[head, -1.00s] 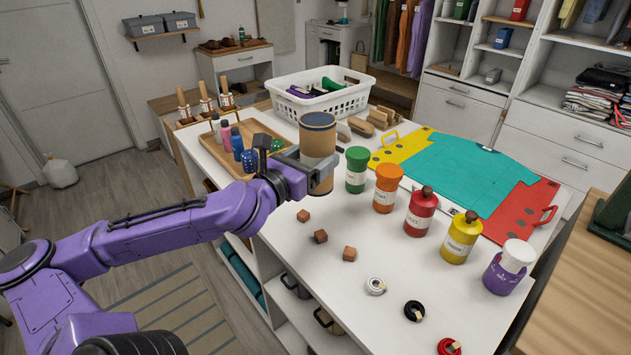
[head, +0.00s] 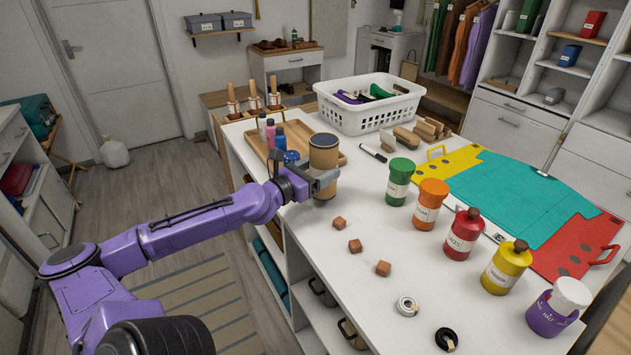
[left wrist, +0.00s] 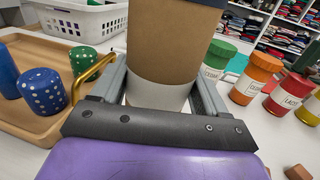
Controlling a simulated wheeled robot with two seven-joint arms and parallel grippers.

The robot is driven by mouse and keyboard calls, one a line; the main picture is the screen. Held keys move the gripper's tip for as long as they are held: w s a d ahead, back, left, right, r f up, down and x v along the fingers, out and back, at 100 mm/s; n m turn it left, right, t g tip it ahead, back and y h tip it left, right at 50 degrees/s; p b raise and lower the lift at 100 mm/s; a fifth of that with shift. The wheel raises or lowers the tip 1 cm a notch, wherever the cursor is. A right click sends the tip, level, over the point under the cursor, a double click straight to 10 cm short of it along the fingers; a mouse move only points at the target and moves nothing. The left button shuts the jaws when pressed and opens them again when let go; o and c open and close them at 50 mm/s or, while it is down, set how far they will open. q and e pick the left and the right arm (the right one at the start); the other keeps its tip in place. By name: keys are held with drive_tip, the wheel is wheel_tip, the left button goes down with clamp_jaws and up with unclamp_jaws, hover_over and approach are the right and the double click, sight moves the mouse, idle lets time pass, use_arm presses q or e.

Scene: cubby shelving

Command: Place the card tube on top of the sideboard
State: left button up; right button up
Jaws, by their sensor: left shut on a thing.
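The card tube (head: 323,152) is a brown cylinder with a dark upper rim and a pale lower band. My left gripper (head: 318,182) is shut around its lower part and holds it upright at the left side of the white worktable (head: 350,300). In the left wrist view the tube (left wrist: 165,50) stands between the two fingers (left wrist: 160,95). I cannot tell whether its base touches the tabletop. A white cabinet (head: 30,195) at the left edge may be the sideboard; I cannot be sure. My right gripper is out of view.
A white basket (head: 368,108) stands behind. Coloured jars (head: 430,204) and small brown cubes (head: 355,246) stand to the right. Open floor (head: 165,185) lies between the left cabinet and the worktable.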

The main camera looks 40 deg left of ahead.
use_arm(q)
wheel_tip(320, 180, down, 3)
drive_tip(key=shift+w+f+b, duration=0.15)
drive_tip(key=shift+b, duration=0.25)
drive_tip(key=o, duration=1.1)
drive_tip(key=shift+o, duration=0.2)
drive_tip(key=s, duration=1.2)
drive_tip(key=shift+a, duration=0.45)
drive_tip(key=shift+s, duration=0.1)
